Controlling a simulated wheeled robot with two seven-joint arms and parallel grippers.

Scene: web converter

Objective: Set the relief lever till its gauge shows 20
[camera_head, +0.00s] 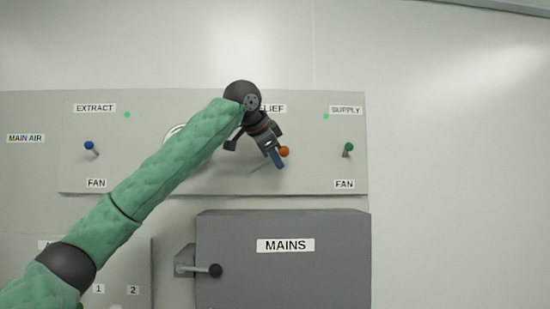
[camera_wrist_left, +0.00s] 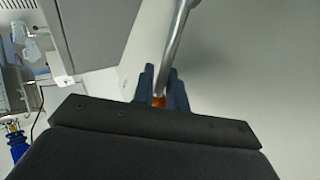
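The relief lever has an orange knob (camera_head: 284,151) and a thin metal rod, under the partly covered RELIEF label (camera_head: 272,108). In the left wrist view its rod (camera_wrist_left: 178,40) runs down between the blue fingers to the orange knob (camera_wrist_left: 158,101). My left gripper (camera_head: 275,158) is at the knob, with its fingers close on both sides; it looks shut on it. The gripper also shows in the left wrist view (camera_wrist_left: 160,88). A round white-rimmed gauge (camera_head: 174,131) is mostly hidden behind my left arm, so its reading cannot be seen. My right gripper is not in view.
The EXTRACT FAN lever (camera_head: 89,146) has a blue knob, left of my arm. The SUPPLY FAN lever (camera_head: 348,148) has a green knob, to the right. Below, a grey MAINS box (camera_head: 285,280) juts out, with a black-knobbed handle (camera_head: 214,270) at its left.

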